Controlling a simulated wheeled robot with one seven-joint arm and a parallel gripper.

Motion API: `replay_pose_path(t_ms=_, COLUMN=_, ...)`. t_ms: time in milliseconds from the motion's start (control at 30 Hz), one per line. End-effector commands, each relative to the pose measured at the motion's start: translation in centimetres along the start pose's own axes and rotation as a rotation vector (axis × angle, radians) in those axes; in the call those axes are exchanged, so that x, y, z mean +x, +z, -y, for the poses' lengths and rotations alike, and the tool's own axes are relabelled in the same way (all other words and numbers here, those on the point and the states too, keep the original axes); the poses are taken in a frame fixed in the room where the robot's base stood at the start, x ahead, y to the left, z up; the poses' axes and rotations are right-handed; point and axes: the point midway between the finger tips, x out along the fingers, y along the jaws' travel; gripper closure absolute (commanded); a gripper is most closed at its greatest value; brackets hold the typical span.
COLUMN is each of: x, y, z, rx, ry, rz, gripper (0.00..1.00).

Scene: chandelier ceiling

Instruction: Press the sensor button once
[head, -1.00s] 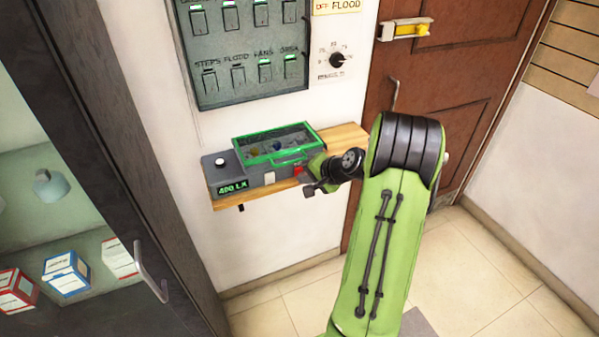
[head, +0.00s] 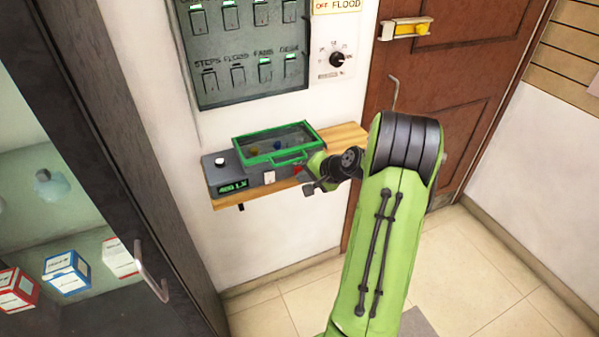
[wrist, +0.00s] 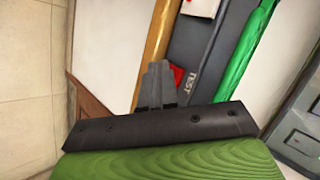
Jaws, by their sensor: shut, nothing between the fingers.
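A grey sensor box (head: 240,184) with a green "400 LX" display (head: 233,186) sits on a wooden wall shelf. It has a white round knob (head: 220,160) on top at the left and a small white square part (head: 269,177) on its front. In the wrist view a red button (wrist: 177,75) shows beside the label "TEST" on the grey box face (wrist: 195,55). My gripper (wrist: 157,68) is shut and empty, its fingertips close beside the red button and partly covering it. I cannot tell whether they touch it.
A switch panel (head: 250,50) and a rotary dial (head: 336,60) are on the wall above. A glass-fronted cabinet (head: 145,170) stands at left, a brown door (head: 450,80) at right.

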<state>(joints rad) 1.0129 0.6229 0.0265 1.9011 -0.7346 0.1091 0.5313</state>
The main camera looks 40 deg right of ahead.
Motion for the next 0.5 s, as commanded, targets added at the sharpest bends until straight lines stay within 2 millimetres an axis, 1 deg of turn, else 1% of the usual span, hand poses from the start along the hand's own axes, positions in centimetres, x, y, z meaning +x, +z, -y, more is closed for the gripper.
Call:
replay_pose_path(t_ms=233, x=-0.90, y=0.68, z=-0.72, rx=0.001, ry=-0.001, rz=-0.001, gripper=1.00)
replay_pose_path(t_ms=500, x=-1.00, y=0.72, z=-0.75, rx=0.000, ry=0.000, rz=-0.001, gripper=1.00)
